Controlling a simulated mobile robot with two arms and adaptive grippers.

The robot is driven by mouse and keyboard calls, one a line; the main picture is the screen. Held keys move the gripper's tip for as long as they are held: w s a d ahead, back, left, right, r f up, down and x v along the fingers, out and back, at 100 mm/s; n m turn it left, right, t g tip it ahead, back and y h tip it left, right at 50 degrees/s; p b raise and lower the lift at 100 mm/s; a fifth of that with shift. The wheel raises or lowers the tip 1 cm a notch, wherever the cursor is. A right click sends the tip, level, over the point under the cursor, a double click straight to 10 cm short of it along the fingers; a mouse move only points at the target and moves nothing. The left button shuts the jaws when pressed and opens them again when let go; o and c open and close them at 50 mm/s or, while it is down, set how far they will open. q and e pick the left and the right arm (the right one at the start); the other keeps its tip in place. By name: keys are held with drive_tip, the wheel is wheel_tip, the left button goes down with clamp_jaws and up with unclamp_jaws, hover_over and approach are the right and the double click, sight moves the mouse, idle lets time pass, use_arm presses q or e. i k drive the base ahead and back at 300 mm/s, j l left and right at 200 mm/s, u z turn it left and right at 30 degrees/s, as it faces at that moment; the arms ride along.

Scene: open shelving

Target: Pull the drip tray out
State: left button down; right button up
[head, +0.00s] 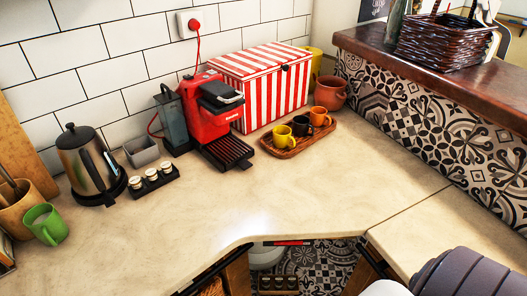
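A red coffee machine (206,107) stands on the counter against the tiled wall. Its black ribbed drip tray (228,152) juts out at the front of the base, low on the counter. A black spout part with a grey lever (221,93) sits above the tray. A dark clear water tank (172,118) is at the machine's left side. I cannot tell how far the tray sits inside the base. Neither of my grippers shows in the head view. A dark grey rounded part, which looks like my arm, is at the bottom right corner, far from the tray.
A wooden tray (293,151) with small cups stands right of the machine, before a striped box (262,82). Left are a pod holder (153,182), kettle (88,160) and green mug (46,224). The counter (235,205) before the drip tray is clear.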

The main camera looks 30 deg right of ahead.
sight(229, 152)
drive_tip(key=z, duration=0.85)
